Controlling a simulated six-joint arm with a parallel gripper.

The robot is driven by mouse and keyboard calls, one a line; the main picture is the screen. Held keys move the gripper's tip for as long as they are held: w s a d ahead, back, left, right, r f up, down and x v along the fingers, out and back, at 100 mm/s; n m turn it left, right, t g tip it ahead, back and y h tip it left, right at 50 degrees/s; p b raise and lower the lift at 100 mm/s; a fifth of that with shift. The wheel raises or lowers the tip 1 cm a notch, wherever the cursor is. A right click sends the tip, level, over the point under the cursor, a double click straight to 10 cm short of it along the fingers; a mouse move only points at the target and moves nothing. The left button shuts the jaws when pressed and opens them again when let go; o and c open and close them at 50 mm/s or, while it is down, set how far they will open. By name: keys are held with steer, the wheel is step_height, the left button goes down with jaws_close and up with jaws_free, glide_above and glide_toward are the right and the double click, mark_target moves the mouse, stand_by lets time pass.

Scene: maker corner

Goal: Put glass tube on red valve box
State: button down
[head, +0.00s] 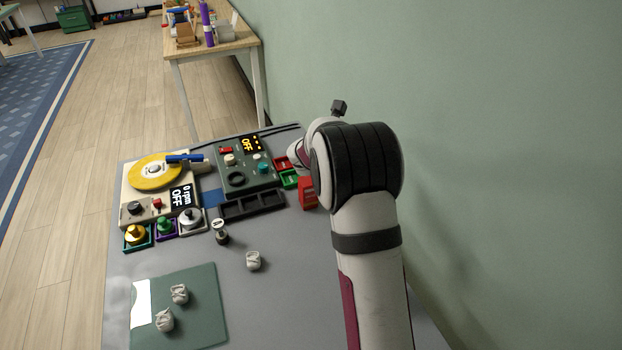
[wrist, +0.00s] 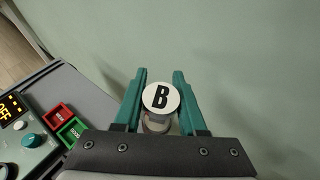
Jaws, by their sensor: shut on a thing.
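My gripper (wrist: 160,92) is shut on a small tube with a round white cap marked "B" (wrist: 160,97), seen from above between the two teal fingers in the wrist view. Its body below the cap is mostly hidden. In the head view my arm hides the gripper and the tube. A small red open box (wrist: 58,115) with a label lies to the left of the gripper in the wrist view; it also shows in the head view (head: 282,163), partly behind my arm. The held tube is apart from it, over to the right near the wall.
A green box (wrist: 72,131) adjoins the red one. A grey-green device reading "OFF" (head: 247,180), a dark tray (head: 252,206) and a yellow-disc machine (head: 155,172) stand left. A red block (head: 308,193) is beside my arm. Another capped vial (head: 221,232) stands mid-table.

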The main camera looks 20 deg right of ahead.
steer(key=w+a+f, duration=0.7)
steer(key=w+f, duration=0.1)
steer(key=f, duration=0.2)
steer(key=shift+w+a+f, duration=0.2)
steer(key=shift+a+f, duration=0.1)
steer(key=shift+a, duration=0.1)
steer(key=shift+f, duration=0.15)
